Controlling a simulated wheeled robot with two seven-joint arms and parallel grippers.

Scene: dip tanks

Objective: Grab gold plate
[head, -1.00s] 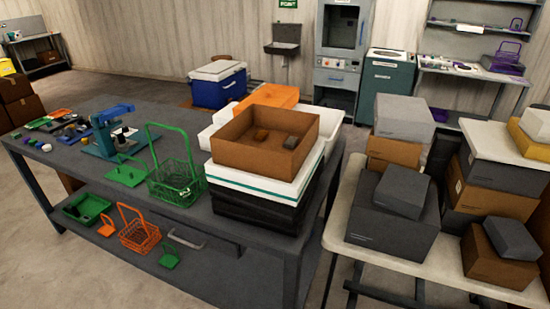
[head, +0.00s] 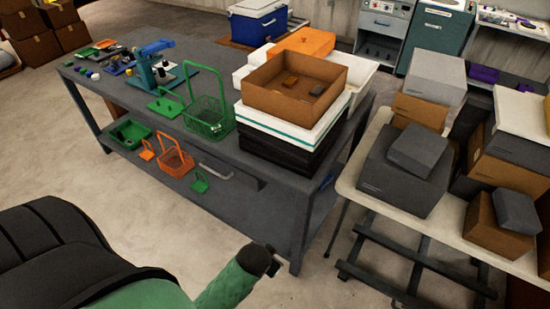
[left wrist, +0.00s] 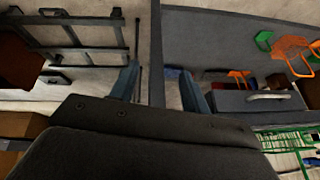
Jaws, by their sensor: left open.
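I cannot make out a gold plate for certain in either view. The brown open box (head: 292,95) on the bench holds a small orange-brown piece (head: 291,83) and a small dark piece (head: 317,90); their exact kind is unclear. My left gripper (head: 273,262) is low in the head view, in front of the bench's near right leg and apart from the box. In the left wrist view my left gripper (left wrist: 160,82) shows two blue-grey fingers spread apart with nothing held. My right gripper is not in view.
The grey bench (head: 225,160) carries a green wire basket (head: 207,117), a blue device (head: 154,65) and small items. An orange basket (head: 175,161) sits on its lower shelf. A table (head: 350,180) at right holds stacked boxes. Bare floor lies in front of the bench.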

